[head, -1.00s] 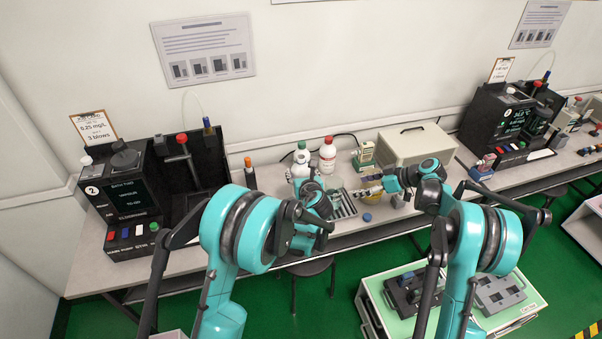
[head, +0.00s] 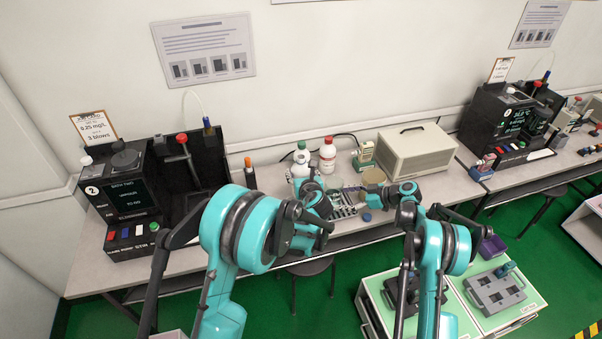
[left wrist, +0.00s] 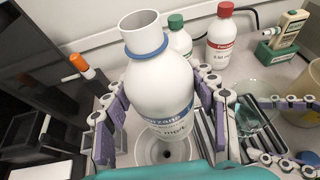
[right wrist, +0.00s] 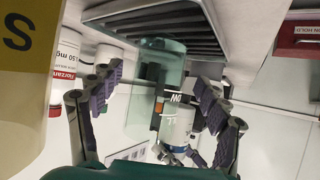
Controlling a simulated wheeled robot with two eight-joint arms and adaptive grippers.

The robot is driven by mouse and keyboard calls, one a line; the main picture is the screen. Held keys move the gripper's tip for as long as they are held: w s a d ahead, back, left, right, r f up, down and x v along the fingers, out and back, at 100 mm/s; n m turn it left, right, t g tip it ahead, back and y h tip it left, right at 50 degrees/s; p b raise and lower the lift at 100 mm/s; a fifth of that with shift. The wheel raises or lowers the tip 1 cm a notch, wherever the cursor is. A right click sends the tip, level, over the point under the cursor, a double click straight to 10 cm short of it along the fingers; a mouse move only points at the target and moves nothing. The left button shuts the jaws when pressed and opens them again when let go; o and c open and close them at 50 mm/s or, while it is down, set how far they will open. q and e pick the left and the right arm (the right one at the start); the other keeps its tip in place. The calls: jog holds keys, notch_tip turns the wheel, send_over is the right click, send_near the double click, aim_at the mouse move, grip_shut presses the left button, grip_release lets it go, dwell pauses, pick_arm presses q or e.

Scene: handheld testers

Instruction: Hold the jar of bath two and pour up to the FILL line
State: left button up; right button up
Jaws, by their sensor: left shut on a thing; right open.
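My left gripper (left wrist: 165,110) is shut on a white bottle (left wrist: 155,75) with a blue neck ring and an open mouth. The bottle is about upright above a round white holder (left wrist: 150,152); I cannot tell if it touches it. A clear glass jar (left wrist: 252,112) stands to the right of the bottle. In the right wrist view the greenish glass jar (right wrist: 145,95) shows between the spread fingers of my right gripper (right wrist: 160,105), which is open. I cannot tell whether the fingers touch it.
Green-capped (head: 301,158) and red-capped (head: 327,155) bottles stand behind. A tan tub (head: 373,175) is close to my right gripper. A beige case (head: 415,150) stands further right and the black bath two tester (head: 125,195) at left. A blue cap (head: 367,217) lies near the bench edge.

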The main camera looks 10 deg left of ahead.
aim_at(335, 198)
jog(key=shift+x, duration=2.05)
jog(key=c, duration=0.8)
jog(key=shift+o, duration=0.2)
